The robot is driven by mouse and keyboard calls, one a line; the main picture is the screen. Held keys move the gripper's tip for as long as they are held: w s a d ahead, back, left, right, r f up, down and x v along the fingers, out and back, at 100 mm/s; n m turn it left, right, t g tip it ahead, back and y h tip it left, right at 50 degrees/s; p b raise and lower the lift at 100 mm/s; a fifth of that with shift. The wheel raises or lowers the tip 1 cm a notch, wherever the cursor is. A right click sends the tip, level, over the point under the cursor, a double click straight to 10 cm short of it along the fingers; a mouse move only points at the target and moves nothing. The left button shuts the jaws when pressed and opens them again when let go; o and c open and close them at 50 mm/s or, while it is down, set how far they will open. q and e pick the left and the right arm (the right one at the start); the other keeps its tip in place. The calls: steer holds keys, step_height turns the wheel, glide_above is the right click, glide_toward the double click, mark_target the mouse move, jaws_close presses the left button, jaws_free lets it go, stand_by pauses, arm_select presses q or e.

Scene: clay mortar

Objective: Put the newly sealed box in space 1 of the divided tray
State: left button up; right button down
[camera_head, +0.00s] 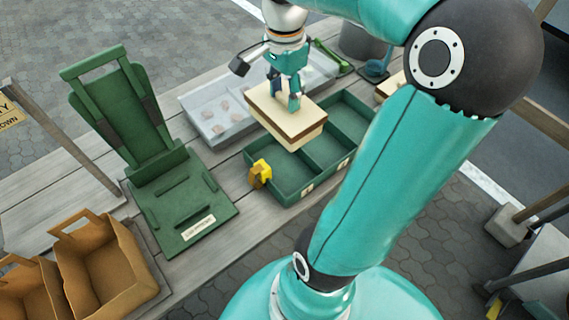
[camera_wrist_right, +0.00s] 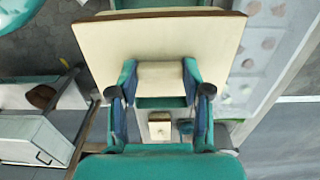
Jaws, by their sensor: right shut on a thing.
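My right gripper (camera_head: 287,98) is shut on the box (camera_head: 287,128), a cream box with a flat, brown-edged lid. In the right wrist view the fingers (camera_wrist_right: 162,88) close on a cream block standing up from the lid (camera_wrist_right: 105,45). The box hangs over the back left part of the green divided tray (camera_head: 292,192), hiding some of it. At least two tray compartments show empty to the right of the box. Small labels mark the tray's front wall, but their numbers are too small to read. My left gripper is not in view.
A yellow clip-like piece (camera_head: 261,172) sits at the tray's left corner. A grey tray with small pieces (camera_head: 213,112) lies behind. A green stand (camera_head: 180,195) and brown bins (camera_head: 105,265) are left. Another cream piece (camera_head: 390,86) lies beyond the tray.

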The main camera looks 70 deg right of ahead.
steer(key=f, duration=1)
steer(key=f+b, duration=0.1)
steer(key=f, duration=0.9)
steer(key=shift+s+d, duration=0.1)
steer(key=shift+s, duration=0.1)
steer(key=shift+f, duration=0.15)
steer(key=c, duration=0.5)
jaws_free()
step_height(320, 180, up, 12)
steer(key=shift+r+p, duration=0.2)
steer(key=shift+p, duration=0.15)
steer(key=shift+r, duration=0.1)
